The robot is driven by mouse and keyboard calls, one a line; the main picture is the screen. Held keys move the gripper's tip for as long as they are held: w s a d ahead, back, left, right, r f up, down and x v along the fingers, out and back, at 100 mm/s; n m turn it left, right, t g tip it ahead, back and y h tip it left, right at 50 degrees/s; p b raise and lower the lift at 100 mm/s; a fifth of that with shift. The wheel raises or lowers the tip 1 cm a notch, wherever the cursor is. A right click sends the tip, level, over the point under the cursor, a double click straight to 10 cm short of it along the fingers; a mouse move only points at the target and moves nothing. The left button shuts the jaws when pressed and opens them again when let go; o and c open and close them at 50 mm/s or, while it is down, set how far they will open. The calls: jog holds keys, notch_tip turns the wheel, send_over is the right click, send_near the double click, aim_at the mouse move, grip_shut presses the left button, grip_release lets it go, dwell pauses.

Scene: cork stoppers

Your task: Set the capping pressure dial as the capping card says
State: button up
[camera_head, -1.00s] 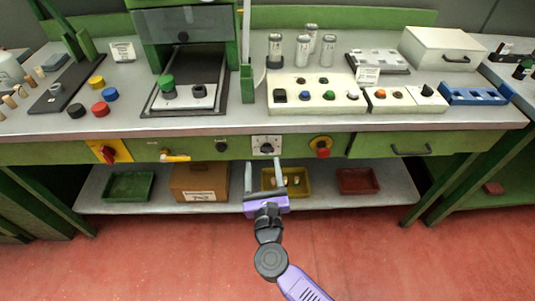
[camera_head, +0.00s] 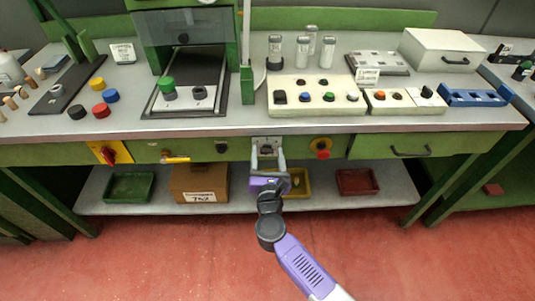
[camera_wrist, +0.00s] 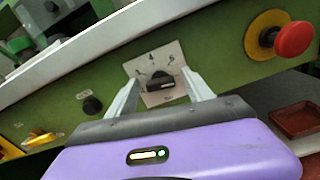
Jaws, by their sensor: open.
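The dial is a black knob (camera_wrist: 160,85) on a pale square plate (camera_wrist: 149,63) in the bench's green front; marks including a 4 and a 6 show above it. In the head view the plate (camera_head: 266,142) is partly covered by my fingers. My gripper (camera_wrist: 161,78) is open, its two fingers reaching toward the plate, one on each side of the knob in the wrist view. I cannot tell whether they touch it. It also shows in the head view (camera_head: 268,148). Two small cards, one at the left (camera_head: 122,52) and one at the right (camera_head: 367,76), have text too small to read.
A red mushroom button (camera_wrist: 294,38) on a yellow ring sits right of the dial. A small black knob (camera_wrist: 92,105), a yellow-handled valve (camera_head: 176,158) and a red switch (camera_head: 108,154) are to the left. The bench edge overhangs above; a shelf with trays (camera_head: 357,182) lies below.

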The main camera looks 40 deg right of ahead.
grip_shut()
dwell(0.3)
